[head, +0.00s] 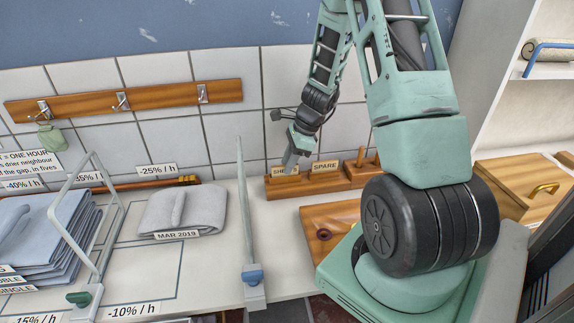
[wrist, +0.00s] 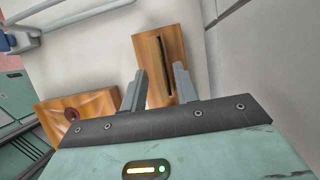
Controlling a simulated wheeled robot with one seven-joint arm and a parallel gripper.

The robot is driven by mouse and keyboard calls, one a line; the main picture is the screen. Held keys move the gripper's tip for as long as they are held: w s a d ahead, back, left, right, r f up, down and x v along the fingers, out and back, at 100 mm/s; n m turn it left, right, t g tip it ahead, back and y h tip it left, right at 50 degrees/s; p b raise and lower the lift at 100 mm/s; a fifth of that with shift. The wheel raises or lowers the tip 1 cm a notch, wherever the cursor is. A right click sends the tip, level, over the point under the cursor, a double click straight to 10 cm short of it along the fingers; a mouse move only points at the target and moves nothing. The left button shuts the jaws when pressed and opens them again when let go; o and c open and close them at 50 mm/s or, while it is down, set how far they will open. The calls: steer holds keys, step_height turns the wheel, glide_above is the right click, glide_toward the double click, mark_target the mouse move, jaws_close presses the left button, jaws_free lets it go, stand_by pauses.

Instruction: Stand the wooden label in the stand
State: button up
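My gripper (head: 293,160) is over the left part of the stand, partly covering the "SHE…" tag. In the wrist view my gripper (wrist: 158,82) has its two grey fingers apart, with no object seen held between them. I cannot pick out a separate wooden label with certainty.
A wooden block with upright pegs (head: 361,172) stands to the right. A wooden panel with a round knob (head: 325,234) is in front. A grey upright bar with a blue clamp (head: 252,276) stands left of it. Folded grey cloth (head: 185,210) and a blue stack lie left.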

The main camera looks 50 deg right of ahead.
steer(key=v, duration=1)
steer(key=shift+r, duration=0.3)
steer(key=shift+s, duration=0.15)
